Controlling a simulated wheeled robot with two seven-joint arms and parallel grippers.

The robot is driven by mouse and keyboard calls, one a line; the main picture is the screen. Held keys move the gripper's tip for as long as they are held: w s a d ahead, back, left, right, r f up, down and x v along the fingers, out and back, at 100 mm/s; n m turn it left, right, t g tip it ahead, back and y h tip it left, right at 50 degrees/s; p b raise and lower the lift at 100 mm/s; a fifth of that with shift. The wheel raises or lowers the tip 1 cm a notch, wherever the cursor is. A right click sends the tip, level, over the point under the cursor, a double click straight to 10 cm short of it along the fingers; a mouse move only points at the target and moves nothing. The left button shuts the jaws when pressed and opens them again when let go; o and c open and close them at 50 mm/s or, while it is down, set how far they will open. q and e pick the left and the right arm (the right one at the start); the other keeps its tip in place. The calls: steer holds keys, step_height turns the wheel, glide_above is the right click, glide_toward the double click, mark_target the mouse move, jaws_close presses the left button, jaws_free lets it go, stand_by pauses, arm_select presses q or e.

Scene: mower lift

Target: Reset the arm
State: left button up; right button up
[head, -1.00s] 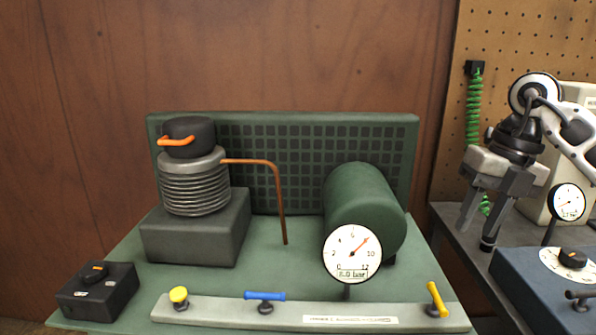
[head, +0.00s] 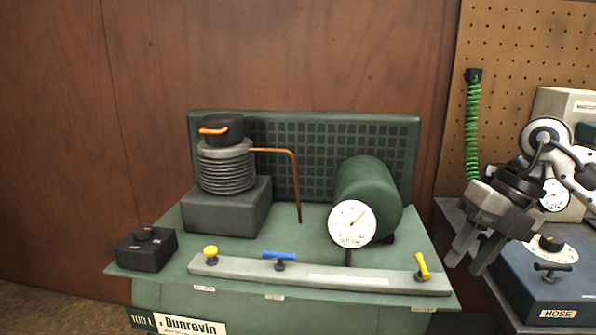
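My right gripper (head: 468,255) is at the right of the head view, in front of the gap between the green bench and the grey one. It points down and to the left. Its two fingers are apart with nothing between them. My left gripper does not show. The green compressor bench (head: 314,249) stands in the middle with a ribbed pump (head: 226,168), a green tank (head: 368,190) and a round white gauge (head: 352,223). The front rail (head: 330,276) bears a yellow knob (head: 210,253), a blue lever (head: 279,256) and a yellow lever (head: 422,266).
A black switch box (head: 146,251) sits at the bench's left end. At the right, a blue box (head: 550,285) labelled HOSE and a second gauge (head: 556,195) are partly behind my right arm. A green coiled hose (head: 472,130) hangs on the pegboard (head: 522,50).

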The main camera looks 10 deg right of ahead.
steer(key=s+a+f+m+t+y, duration=0.15)
steer(key=a+m+t+y, duration=0.25)
steer(key=a+y, duration=0.6)
steer(key=a+f+m+t+y, duration=0.2)
steer(key=a+m+t+y, duration=0.35)
steer(key=a, duration=0.95)
steer(key=d+f+m+t+h, duration=0.4)
steer(key=f+m+t+h, duration=0.5)
steer(key=m, duration=0.5)
steer(key=s+f+m+g+h, duration=0.3)
steer(key=s+f, duration=0.3)
steer(key=f, duration=0.2)
steer(key=s+d+f+m+g+h, duration=0.1)
steer(key=s+f+m+g+h, duration=0.3)
steer(key=f, duration=0.4)
steer(key=shift+s+d+f+m+g, duration=0.2)
steer(key=shift+s+f+m+g, duration=0.1)
steer(key=shift+s+m+g, duration=0.55)
steer(key=shift+s+h, duration=0.1)
steer(key=shift+h, duration=0.15)
